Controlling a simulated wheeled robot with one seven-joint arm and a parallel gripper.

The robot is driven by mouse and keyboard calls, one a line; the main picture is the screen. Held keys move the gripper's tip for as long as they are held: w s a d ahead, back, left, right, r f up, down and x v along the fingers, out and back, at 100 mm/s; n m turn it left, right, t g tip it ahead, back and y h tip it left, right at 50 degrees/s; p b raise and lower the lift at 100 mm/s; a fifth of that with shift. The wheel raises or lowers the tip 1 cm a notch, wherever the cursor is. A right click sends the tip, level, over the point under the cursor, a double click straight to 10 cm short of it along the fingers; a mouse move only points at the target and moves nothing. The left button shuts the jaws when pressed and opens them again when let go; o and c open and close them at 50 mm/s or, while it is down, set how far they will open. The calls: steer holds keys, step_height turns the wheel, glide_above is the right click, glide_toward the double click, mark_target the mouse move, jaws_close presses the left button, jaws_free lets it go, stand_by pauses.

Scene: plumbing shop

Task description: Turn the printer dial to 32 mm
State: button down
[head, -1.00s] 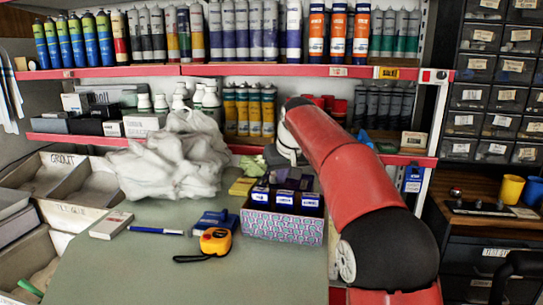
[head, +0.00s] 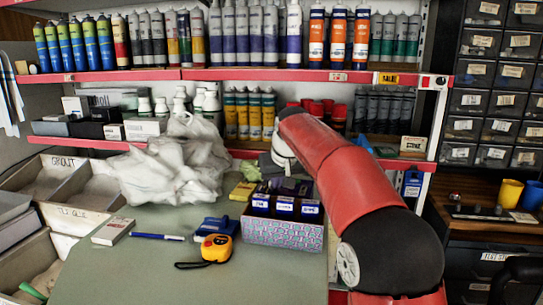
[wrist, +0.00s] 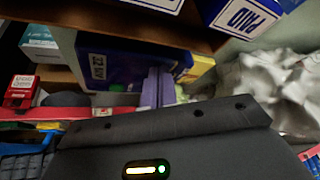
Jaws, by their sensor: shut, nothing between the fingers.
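The wrist view looks past blue labelled boxes (wrist: 115,62) and purple upright pieces (wrist: 158,87).
A patterned box (head: 283,233) of labelled packs, an orange-yellow tape measure (head: 217,247) and a blue pen (head: 158,237) are on the green bench top (head: 130,275). A white crumpled bag (head: 165,170) lies behind. A panel with small knobs (head: 495,212) stands right.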

steer(key=shift+s+r, duration=0.15)
steer(key=shift+s, duration=0.1)
steer(key=shift+r, duration=2.95)
steer(key=shift+s+d, duration=0.1)
steer(key=s+d+m, duration=0.1)
steer(key=s+d, duration=0.3)
steer(key=s, duration=0.5)
steer(key=s+d+m, duration=0.1)
steer(key=s+d, duration=0.3)
steer(key=s, duration=0.4)
steer(key=s+d+f+m+h, duration=0.1)
steer(key=s+d+f, duration=0.2)
steer(key=s+f, duration=0.5)
steer(key=s+d+f, duration=0.2)
steer(key=s+f, duration=0.6)
steer(key=s, duration=0.5)
steer(key=shift+s+d+f+m+h, duration=0.25)
steer(key=shift+s+d+m+h, duration=0.1)
steer(key=shift+d+m+h, duration=0.05)
